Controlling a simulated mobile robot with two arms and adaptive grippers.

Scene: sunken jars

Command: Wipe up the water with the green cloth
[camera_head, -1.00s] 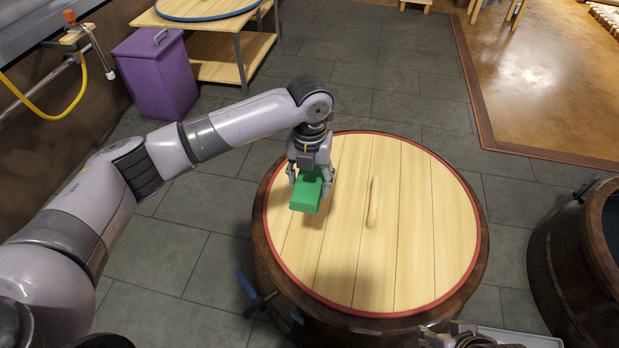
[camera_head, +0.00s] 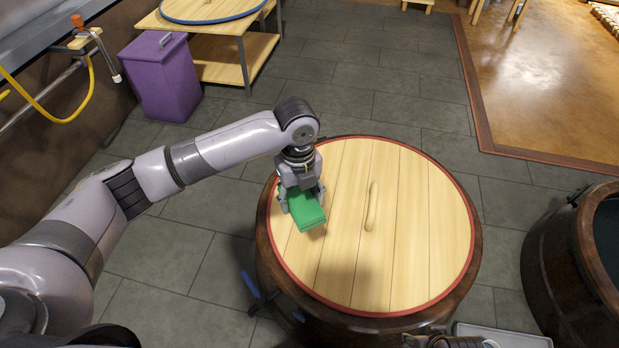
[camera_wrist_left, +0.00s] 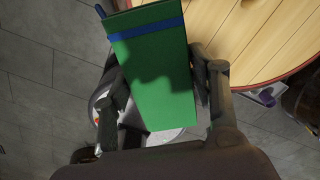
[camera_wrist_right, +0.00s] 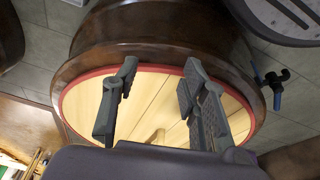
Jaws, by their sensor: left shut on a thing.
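The green cloth (camera_head: 308,213) is a thick folded block, held in my left gripper (camera_head: 301,200) near the left side of the wooden barrel lid (camera_head: 410,220). The left wrist view shows the cloth (camera_wrist_left: 160,85) with a blue band, between the two fingers. I cannot tell whether it touches the lid. My right gripper (camera_wrist_right: 160,67) is open and empty, with the barrel and lid in front of it in the right wrist view. I cannot make out water on the lid for certain; a dim dark patch on its near part may be shadow.
The lid has a raised wooden handle (camera_head: 371,207) in its middle and a red rim. A second dark barrel (camera_head: 565,260) stands at the right. A purple bin (camera_head: 165,80) and a wooden table (camera_head: 230,62) stand at the back left. Tiled floor is open behind the barrel.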

